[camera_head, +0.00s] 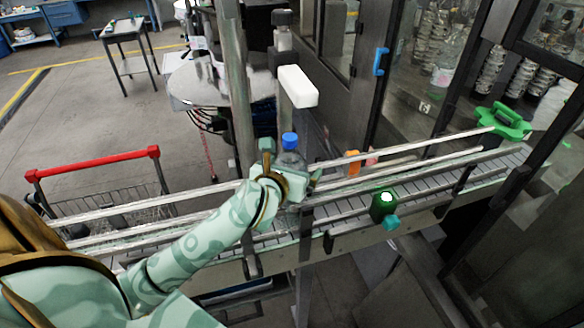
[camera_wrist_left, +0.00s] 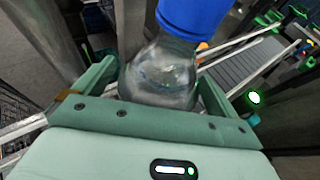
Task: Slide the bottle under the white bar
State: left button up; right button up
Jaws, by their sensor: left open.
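A clear bottle with a blue cap (camera_head: 290,141) stands upright on the conveyor. The white bar (camera_head: 298,86) is mounted on a post above and behind it. My left gripper (camera_head: 291,173) is at the bottle, with its fingers on either side of the body. In the left wrist view the bottle (camera_wrist_left: 162,75) stands between the two open fingers (camera_wrist_left: 155,85), and its cap fills the top of the picture. Its lower part is hidden by the gripper. My right gripper is not in view.
The conveyor (camera_head: 420,187) runs from lower left to upper right between metal guide rails. A green star wheel (camera_head: 504,122) sits at its right end. A lit green button (camera_head: 386,198) is on the front side. A red-handled cart (camera_head: 95,165) stands at the left.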

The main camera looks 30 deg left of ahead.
pick_arm(q)
jog(key=shift+a, duration=0.1)
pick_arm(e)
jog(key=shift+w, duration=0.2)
pick_arm(q)
jog(key=shift+s, duration=0.1)
jog(key=shift+c, duration=0.7)
jog(key=c, duration=1.7)
jog(key=shift+w+d, duration=0.65)
jog(key=shift+d, duration=0.05)
jog(key=shift+c, duration=0.2)
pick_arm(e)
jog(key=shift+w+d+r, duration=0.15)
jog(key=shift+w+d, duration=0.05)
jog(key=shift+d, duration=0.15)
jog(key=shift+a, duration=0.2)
pick_arm(q)
jog(key=o, duration=1.9)
jog(key=shift+c, duration=0.2)
jog(key=shift+s, duration=0.1)
